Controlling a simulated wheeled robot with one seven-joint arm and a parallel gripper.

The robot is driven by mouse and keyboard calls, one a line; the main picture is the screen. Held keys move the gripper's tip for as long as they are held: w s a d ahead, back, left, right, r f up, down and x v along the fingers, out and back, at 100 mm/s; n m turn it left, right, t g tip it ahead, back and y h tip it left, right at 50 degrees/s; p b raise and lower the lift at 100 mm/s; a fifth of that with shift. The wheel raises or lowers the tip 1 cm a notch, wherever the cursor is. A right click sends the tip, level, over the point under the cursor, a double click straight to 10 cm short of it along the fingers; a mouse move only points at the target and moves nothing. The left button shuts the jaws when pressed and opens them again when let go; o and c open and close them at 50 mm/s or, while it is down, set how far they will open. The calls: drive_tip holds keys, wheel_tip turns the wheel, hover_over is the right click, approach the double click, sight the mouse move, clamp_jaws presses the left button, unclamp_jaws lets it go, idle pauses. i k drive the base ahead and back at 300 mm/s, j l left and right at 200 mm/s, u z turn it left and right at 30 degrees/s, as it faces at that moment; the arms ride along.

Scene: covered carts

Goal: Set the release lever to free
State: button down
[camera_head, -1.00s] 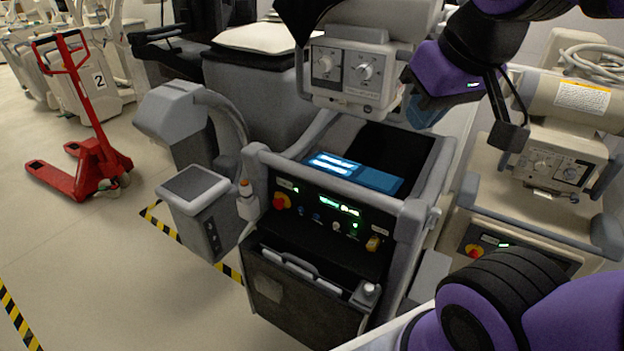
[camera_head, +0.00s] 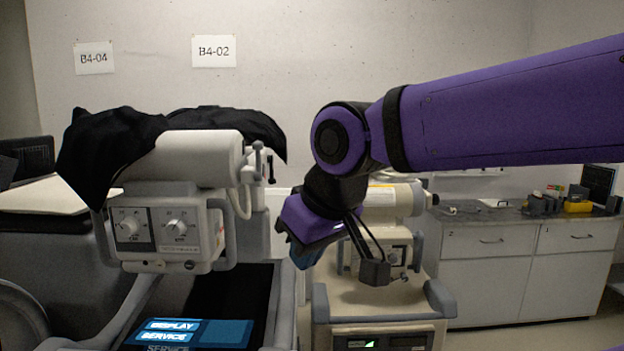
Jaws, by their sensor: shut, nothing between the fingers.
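A grey cart's white tube head (camera_head: 200,158) stands at the left, partly draped with a black cover (camera_head: 110,150). At the tube's right end are small grey posts and a thin dark rod (camera_head: 271,168); I cannot tell whether one of these is the release lever. A control box with two dials (camera_head: 160,232) sits below the tube. My gripper (camera_head: 304,258) is shut and empty, pointing down to the right of this head, apart from it in the picture. Its fingertips are small and dark here.
A second, beige cart (camera_head: 380,298) stands behind my gripper. A lit blue display (camera_head: 185,333) lies on the grey cart's top. A counter with drawers (camera_head: 520,260) stands at the right. Wall signs B4-04 (camera_head: 94,58) and B4-02 (camera_head: 213,51) hang behind.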

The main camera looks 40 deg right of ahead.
sight(271, 181)
drive_tip(key=z, duration=0.7)
drive_tip(key=i, duration=0.3)
